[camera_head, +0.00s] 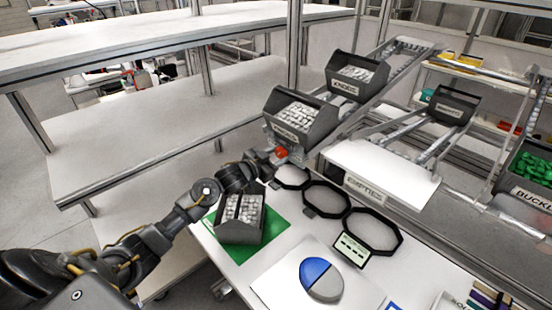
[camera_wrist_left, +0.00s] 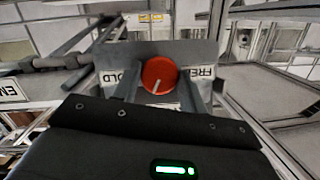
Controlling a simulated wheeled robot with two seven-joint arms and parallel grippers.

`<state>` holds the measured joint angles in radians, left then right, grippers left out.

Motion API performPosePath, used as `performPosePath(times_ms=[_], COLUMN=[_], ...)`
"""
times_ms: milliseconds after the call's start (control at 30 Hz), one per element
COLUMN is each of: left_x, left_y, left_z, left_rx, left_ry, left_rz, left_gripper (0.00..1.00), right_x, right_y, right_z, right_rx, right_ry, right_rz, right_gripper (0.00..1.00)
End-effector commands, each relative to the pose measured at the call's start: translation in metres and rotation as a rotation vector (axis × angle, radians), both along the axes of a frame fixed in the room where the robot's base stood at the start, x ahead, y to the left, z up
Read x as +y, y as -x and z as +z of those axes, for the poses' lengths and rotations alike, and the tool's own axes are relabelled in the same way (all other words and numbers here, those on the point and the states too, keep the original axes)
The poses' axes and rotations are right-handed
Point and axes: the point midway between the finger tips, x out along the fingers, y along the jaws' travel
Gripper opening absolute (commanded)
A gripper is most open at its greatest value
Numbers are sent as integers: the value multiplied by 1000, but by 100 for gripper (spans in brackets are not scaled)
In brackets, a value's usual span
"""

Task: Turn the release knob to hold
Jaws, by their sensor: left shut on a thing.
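The red release knob (camera_head: 281,152) sits at the lower front end of the sloping rack, below a grey bin. In the left wrist view the knob (camera_wrist_left: 160,72) is round, with a white pointer line toward the bottom of the picture. It is on a grey plate (camera_wrist_left: 205,52) with a partly hidden label ending in "OLD" at left and "FRE" at right. My left gripper (camera_head: 268,159) reaches the knob from the left, and its fingers (camera_wrist_left: 160,90) stand on both sides of it, shut on it. My right gripper is not in view.
Grey bins of white parts stand on the rack (camera_head: 297,119) and on the green mat (camera_head: 276,224). Black octagonal rings (camera_head: 326,198) lie on the white table. Empty shelves (camera_head: 150,120) stand at left.

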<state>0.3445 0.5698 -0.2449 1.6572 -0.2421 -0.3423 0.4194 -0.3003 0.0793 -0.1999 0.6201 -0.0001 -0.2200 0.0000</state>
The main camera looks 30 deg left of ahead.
Motion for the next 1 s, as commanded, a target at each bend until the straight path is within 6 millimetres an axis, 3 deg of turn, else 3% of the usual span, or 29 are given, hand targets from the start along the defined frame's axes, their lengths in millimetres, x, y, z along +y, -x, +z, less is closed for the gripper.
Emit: performPosePath(times_ms=[433,1000], left_x=[-2,-2], left_y=[0,0], left_z=[-2,-1], left_rx=[-91,-111], left_ry=[-254,-316], left_rz=[55,68], left_gripper=[19,19], right_x=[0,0], right_y=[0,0], right_z=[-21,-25], right_rx=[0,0], right_ry=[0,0], right_rz=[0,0], right_gripper=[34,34])
